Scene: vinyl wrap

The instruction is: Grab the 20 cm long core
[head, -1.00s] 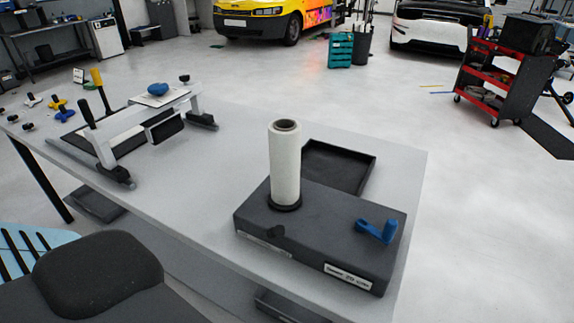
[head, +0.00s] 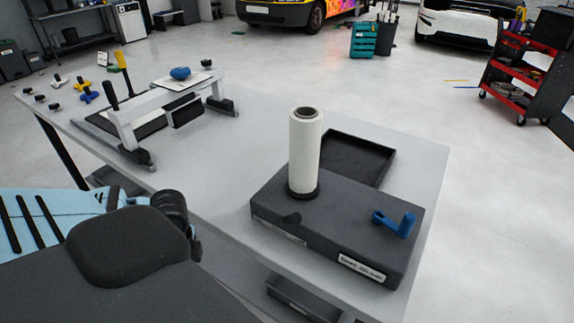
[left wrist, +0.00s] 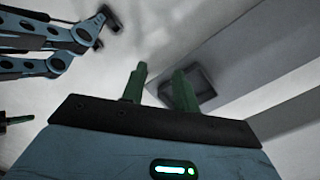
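A white roll (head: 304,152) with a dark hollow core end at its top stands upright on a black round base on the dark box (head: 330,222). A blue crank (head: 394,222) and a partly readable label are on that box. I cannot tell the core's length by eye. My left arm comes in at the lower left of the head view; its fingers are not visible there. In the left wrist view my left gripper (left wrist: 159,82) shows two green fingers apart with nothing between them. It is away from the roll. My right gripper is not clearly in view.
A black tray (head: 381,159) lies behind the roll on the grey table (head: 222,165). A white frame (head: 150,110) with dark feet and several small coloured knobs are at the table's left. The table middle is clear. A red cart (head: 513,75) stands at the far right.

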